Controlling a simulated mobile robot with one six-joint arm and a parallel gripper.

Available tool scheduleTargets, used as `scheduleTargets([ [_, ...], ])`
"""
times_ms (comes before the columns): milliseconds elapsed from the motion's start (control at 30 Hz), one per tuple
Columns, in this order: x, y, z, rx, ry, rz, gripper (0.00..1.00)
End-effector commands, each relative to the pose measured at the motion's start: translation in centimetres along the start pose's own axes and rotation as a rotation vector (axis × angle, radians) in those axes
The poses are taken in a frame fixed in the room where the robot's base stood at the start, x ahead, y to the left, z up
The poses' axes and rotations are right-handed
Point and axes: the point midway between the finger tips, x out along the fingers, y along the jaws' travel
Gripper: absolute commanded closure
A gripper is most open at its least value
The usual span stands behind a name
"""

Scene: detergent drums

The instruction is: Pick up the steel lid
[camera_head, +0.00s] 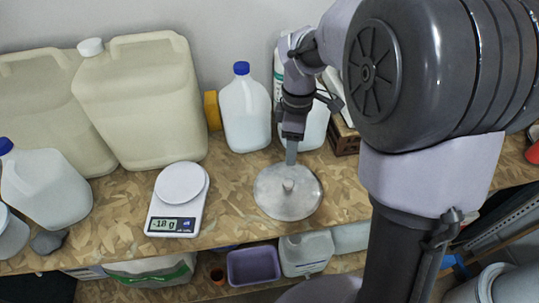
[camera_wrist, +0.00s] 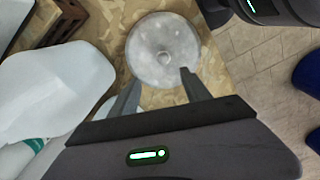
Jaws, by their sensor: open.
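The steel lid (camera_head: 288,194) is a round grey disc with a small knob at its centre. It lies flat on the wood-chip board shelf, near the front edge. In the wrist view the lid (camera_wrist: 163,50) lies just beyond my fingertips. My gripper (camera_head: 291,160) is above the back part of the lid in the head view, pointing down. In the wrist view my gripper (camera_wrist: 160,78) has its two fingers spread apart with nothing between them. The knob stands clear of both fingers. I cannot tell the exact height of the fingertips above the lid.
A kitchen scale (camera_head: 180,200) stands left of the lid. White jugs with blue caps, one (camera_head: 245,110) behind the lid, and large beige canisters (camera_head: 140,100) line the back. A purple tub (camera_head: 254,265) sits on the lower shelf. The board between scale and lid is free.

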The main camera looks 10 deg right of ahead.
Motion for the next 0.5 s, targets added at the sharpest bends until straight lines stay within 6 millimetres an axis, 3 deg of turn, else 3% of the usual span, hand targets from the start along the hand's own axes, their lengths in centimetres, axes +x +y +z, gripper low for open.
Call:
scheduleTargets([
  [33, 2.3, -0.1, 0.0, 0.001, -0.001, -0.003, 0.44],
  [200, 6.9, -0.1, 0.0, 0.003, 0.000, -0.002, 0.44],
  [500, 10.2, -0.5, -0.3, 0.004, 0.001, -0.001, 0.44],
])
